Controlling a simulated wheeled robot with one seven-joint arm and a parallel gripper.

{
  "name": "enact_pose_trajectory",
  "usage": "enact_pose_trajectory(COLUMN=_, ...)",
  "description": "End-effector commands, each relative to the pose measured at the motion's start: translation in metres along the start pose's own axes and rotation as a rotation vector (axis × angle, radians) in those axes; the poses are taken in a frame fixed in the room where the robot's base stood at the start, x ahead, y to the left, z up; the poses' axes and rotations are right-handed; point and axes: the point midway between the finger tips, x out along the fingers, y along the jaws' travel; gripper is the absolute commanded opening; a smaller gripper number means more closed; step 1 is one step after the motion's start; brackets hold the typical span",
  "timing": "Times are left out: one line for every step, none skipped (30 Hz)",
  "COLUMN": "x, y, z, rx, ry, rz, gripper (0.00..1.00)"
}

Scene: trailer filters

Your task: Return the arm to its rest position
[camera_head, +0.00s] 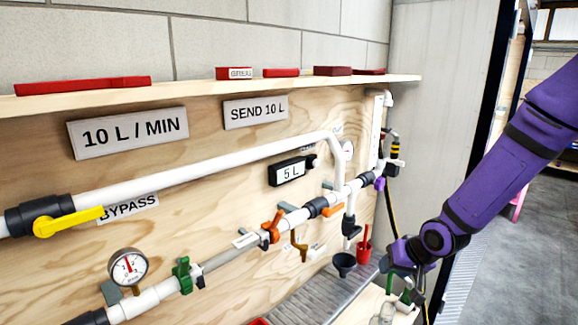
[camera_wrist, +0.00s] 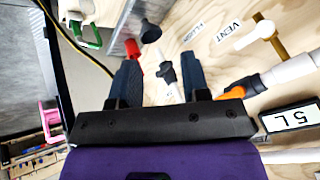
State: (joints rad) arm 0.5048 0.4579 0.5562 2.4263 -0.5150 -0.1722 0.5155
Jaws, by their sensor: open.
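My purple arm comes in from the right in the head view, and my gripper (camera_head: 392,272) hangs low in front of the right end of the plywood pipe panel. In the wrist view my gripper (camera_wrist: 160,82) shows two dark fingers spread apart with nothing held between them. Beyond the fingers are a black funnel (camera_wrist: 150,32), a red cup (camera_wrist: 133,48) and a white pipe piece with a black fitting (camera_wrist: 167,72). Whether the fingers touch any of these I cannot tell; they seem apart.
White pipes with a yellow-handled valve (camera_head: 68,221), a green valve (camera_head: 183,275) and a gauge (camera_head: 128,267) run along the panel. A shelf (camera_head: 200,88) with red items is above. A 5 L display (camera_head: 291,171) is mid-panel. Open floor (camera_head: 535,245) lies at right.

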Motion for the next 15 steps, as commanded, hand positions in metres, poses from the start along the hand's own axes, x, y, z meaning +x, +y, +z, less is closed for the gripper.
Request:
enact_pose_trajectory(x=-0.012, y=0.001, z=-0.003, rx=-0.022, ry=0.002, rz=0.037, gripper=0.43)
enact_pose_trajectory(x=-0.018, y=0.001, z=-0.004, rx=-0.034, ry=0.000, rz=0.058, gripper=0.43)
enact_pose_trajectory(x=-0.027, y=0.003, z=-0.006, rx=-0.046, ry=-0.002, rz=0.087, gripper=0.43)
enact_pose_trajectory(x=-0.034, y=0.004, z=-0.007, rx=-0.055, ry=-0.004, rz=0.108, gripper=0.43)
enact_pose_trajectory(x=-0.040, y=0.004, z=-0.008, rx=-0.065, ry=-0.005, rz=0.127, gripper=0.43)
enact_pose_trajectory(x=-0.050, y=0.005, z=-0.009, rx=-0.074, ry=-0.007, rz=0.154, gripper=0.43)
enact_pose_trajectory(x=-0.057, y=0.005, z=-0.009, rx=-0.082, ry=-0.009, rz=0.173, gripper=0.43)
enact_pose_trajectory(x=-0.064, y=0.005, z=-0.011, rx=-0.090, ry=-0.008, rz=0.191, gripper=0.43)
enact_pose_trajectory(x=-0.074, y=0.005, z=-0.011, rx=-0.096, ry=-0.009, rz=0.216, gripper=0.43)
enact_pose_trajectory(x=-0.081, y=0.005, z=-0.012, rx=-0.103, ry=-0.010, rz=0.233, gripper=0.43)
enact_pose_trajectory(x=-0.088, y=0.004, z=-0.012, rx=-0.108, ry=-0.011, rz=0.249, gripper=0.43)
enact_pose_trajectory(x=-0.099, y=0.004, z=-0.013, rx=-0.113, ry=-0.010, rz=0.271, gripper=0.43)
enact_pose_trajectory(x=-0.106, y=0.004, z=-0.013, rx=-0.118, ry=-0.010, rz=0.286, gripper=0.43)
enact_pose_trajectory(x=-0.114, y=0.003, z=-0.012, rx=-0.122, ry=-0.011, rz=0.300, gripper=0.43)
enact_pose_trajectory(x=-0.125, y=0.002, z=-0.012, rx=-0.124, ry=-0.010, rz=0.319, gripper=0.43)
